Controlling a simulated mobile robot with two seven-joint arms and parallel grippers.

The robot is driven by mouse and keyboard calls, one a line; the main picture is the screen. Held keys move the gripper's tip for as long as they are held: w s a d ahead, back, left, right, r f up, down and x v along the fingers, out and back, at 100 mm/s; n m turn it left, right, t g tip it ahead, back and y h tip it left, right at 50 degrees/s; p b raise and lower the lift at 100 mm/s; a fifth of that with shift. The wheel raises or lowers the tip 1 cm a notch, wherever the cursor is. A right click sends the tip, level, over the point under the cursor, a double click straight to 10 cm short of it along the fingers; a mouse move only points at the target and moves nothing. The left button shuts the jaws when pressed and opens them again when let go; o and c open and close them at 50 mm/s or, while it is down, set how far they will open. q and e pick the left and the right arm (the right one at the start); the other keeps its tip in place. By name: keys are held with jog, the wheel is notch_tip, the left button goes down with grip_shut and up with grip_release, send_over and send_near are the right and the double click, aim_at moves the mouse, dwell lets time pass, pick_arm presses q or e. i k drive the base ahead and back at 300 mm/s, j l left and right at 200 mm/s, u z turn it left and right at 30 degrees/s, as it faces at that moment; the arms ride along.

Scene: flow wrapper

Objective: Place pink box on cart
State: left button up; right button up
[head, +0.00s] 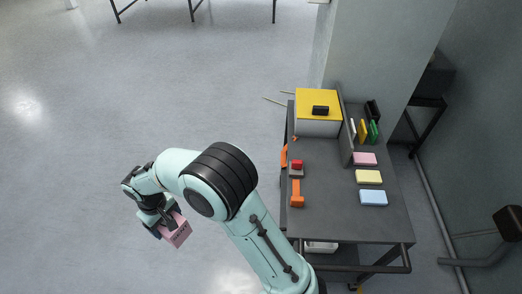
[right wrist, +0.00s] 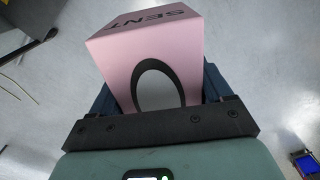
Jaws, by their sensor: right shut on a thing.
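The pink box (head: 179,234) is held in my right gripper (head: 168,226), which hangs over open floor at the left of the head view. In the right wrist view, the pink box (right wrist: 127,58) sits between the two dark fingers of the right gripper (right wrist: 160,90). It has black lettering on one face and a black ring shape on another. A dark grey table with a rail, perhaps the cart (head: 325,222), stands to the right, well apart from the box. My left gripper is not in view.
The table holds a yellow-topped box (head: 318,97), an orange tool (head: 297,192), a red-topped item (head: 297,166), and flat pink (head: 364,159), yellow (head: 369,177) and blue (head: 373,198) blocks. Its front part is bare. A pillar (head: 375,50) rises behind. The floor at left is clear.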

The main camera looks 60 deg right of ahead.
aim_at(302, 150)
jog(key=i+j+z, duration=0.2)
jog(key=i+z, duration=0.15)
jog(key=i+j+z, duration=0.4)
jog(key=i, duration=0.15)
jog(key=i+l+z, duration=0.1)
jog(key=i+z, duration=0.15)
jog(key=z, duration=0.2)
jog(key=i+z, duration=0.25)
jog(key=z, duration=0.15)
jog(key=i+z, duration=0.25)
jog(key=z, duration=0.2)
jog(key=i+z, duration=0.25)
jog(key=z, duration=0.15)
jog(key=i+j+z, duration=0.1)
jog(key=z, duration=0.35)
jog(key=i+j+z, duration=0.2)
jog(key=z, duration=0.2)
jog(key=i, duration=0.1)
